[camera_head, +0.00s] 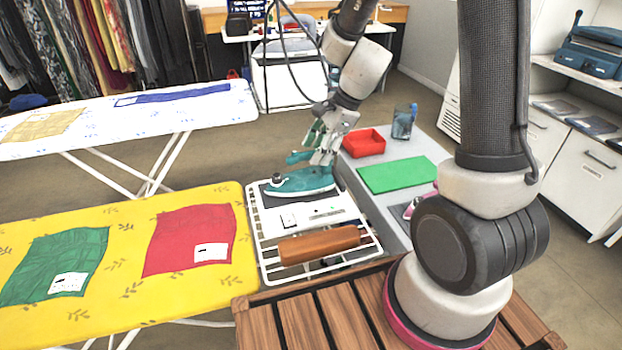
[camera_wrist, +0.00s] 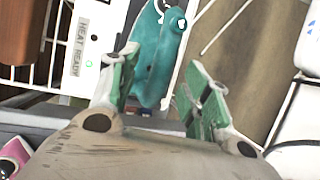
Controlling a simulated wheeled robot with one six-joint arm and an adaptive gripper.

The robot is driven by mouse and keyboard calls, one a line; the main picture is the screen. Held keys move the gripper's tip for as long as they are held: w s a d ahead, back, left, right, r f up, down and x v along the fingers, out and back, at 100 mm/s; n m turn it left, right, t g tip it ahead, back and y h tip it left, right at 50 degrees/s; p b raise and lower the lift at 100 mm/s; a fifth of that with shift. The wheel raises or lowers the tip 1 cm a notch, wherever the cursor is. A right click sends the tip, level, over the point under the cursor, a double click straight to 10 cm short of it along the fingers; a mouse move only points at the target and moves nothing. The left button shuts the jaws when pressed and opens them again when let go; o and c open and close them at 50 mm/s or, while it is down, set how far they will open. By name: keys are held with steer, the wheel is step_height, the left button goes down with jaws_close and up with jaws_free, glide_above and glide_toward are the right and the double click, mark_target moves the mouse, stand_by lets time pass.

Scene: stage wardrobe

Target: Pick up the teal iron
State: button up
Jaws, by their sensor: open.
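The teal iron (camera_head: 300,183) rests on a dark pad at the far end of a white wire rack (camera_head: 262,250). It has a dark knob at its left end and a teal handle on top. In the wrist view the iron (camera_wrist: 155,62) lies just past my fingertips, partly hidden by the left finger. My gripper (camera_head: 322,150) is directly above the right end of the iron and points down. In the wrist view my gripper's green-padded fingers (camera_wrist: 160,90) are spread apart, with part of the iron showing between them. Whether they touch it I cannot tell.
A brown wooden block (camera_head: 320,244) lies at the rack's near end. A red tray (camera_head: 364,143), a green mat (camera_head: 398,174) and a blue cup (camera_head: 403,124) are on the grey table to the right. A yellow ironing board (camera_head: 130,235) with cloths stands left.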

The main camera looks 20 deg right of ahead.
mark_target(299, 171)
steer(key=x, duration=0.2)
steer(key=shift+a+f, duration=0.1)
steer(key=shift+f, duration=0.2)
jaws_close()
steer(key=shift+w+r, duration=0.1)
steer(key=shift+r, duration=0.05)
